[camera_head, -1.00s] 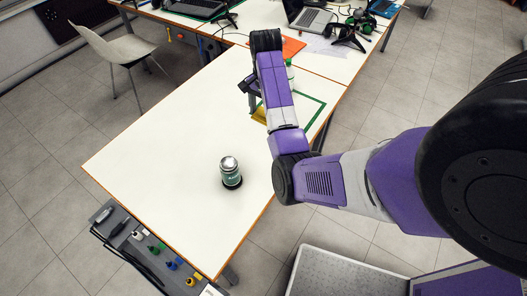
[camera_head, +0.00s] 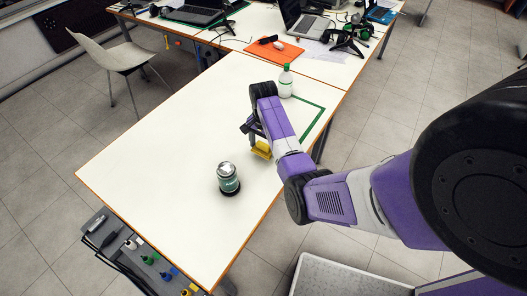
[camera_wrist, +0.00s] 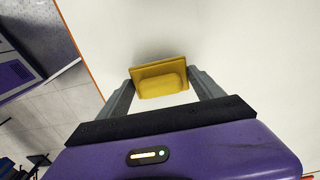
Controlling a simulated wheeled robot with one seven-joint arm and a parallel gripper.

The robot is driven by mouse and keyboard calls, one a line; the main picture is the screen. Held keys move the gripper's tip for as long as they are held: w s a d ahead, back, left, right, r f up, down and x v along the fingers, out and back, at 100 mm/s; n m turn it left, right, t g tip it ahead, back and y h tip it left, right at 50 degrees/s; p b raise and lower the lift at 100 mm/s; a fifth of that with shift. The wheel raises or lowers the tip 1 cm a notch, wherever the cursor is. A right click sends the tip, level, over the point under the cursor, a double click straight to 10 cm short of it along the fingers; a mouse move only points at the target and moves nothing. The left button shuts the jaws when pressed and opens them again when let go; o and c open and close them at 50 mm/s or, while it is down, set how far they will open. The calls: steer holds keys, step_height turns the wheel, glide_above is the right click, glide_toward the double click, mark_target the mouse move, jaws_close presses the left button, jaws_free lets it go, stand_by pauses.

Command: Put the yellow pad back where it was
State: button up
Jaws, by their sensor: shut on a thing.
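The yellow pad (camera_head: 261,150) is between the fingers of my gripper (camera_head: 256,146), over the white table. In the wrist view the pad (camera_wrist: 160,72) is a yellow block with a raised middle, and the two grey fingers of my gripper (camera_wrist: 161,92) close on its sides. Whether the pad touches the table top is hard to tell. A green tape outline (camera_head: 318,122) lies on the table beyond the gripper, partly hidden by my arm.
A white bottle with a green cap (camera_head: 286,82) stands behind my arm. Laptops and headsets fill the far table. The table's left side is clear.

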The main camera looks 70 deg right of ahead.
mark_target(263, 152)
steer(key=shift+f, duration=1.6)
steer(key=shift+f, duration=0.1)
steer(key=o, duration=1.3)
step_height(263, 152, up, 12)
steer(key=shift+r+b, duration=0.15)
steer(key=shift+b, duration=0.35)
